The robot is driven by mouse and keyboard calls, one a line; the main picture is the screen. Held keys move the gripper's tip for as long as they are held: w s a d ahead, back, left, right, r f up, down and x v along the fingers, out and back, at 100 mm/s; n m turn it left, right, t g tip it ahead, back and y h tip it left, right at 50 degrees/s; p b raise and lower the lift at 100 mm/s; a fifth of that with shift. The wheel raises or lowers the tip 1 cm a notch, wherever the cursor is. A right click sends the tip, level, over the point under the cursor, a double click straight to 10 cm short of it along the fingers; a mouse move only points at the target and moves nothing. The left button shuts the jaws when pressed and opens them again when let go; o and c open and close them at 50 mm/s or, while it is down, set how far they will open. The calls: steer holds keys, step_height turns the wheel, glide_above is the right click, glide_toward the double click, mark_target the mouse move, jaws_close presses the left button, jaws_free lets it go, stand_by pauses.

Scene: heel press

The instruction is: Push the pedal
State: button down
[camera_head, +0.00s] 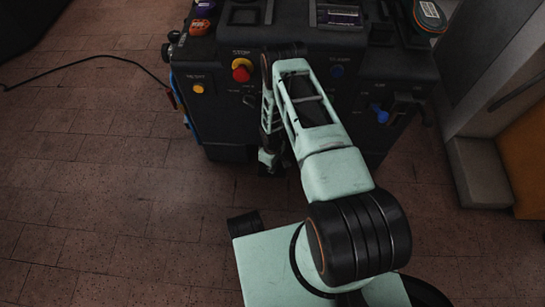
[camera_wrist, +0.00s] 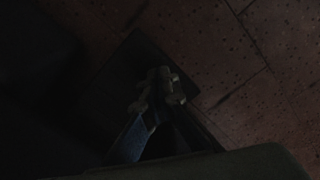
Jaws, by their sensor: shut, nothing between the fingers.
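A dark flat plate (camera_wrist: 127,58), which looks like the pedal, lies low over the floor in the dim wrist view. My gripper (camera_wrist: 160,84) points down in front of this plate, with its fingers together and empty. Whether the fingertips touch the plate or hover above it I cannot tell. In the head view my gripper (camera_head: 269,160) is low at the front of the dark machine (camera_head: 220,120), near its bottom edge.
The machine's front carries a red stop button (camera_head: 241,71), an orange button (camera_head: 198,88) and a blue knob (camera_head: 382,116). A grey block (camera_head: 480,170) stands on the right. A black cable (camera_head: 80,60) crosses the floor at the left. The tiled floor (camera_head: 100,190) is otherwise clear there.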

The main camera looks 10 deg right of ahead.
steer(key=shift+f, duration=1.45)
step_height(320, 180, up, 9)
steer(key=p, duration=0.6)
steer(key=shift+r, duration=0.1)
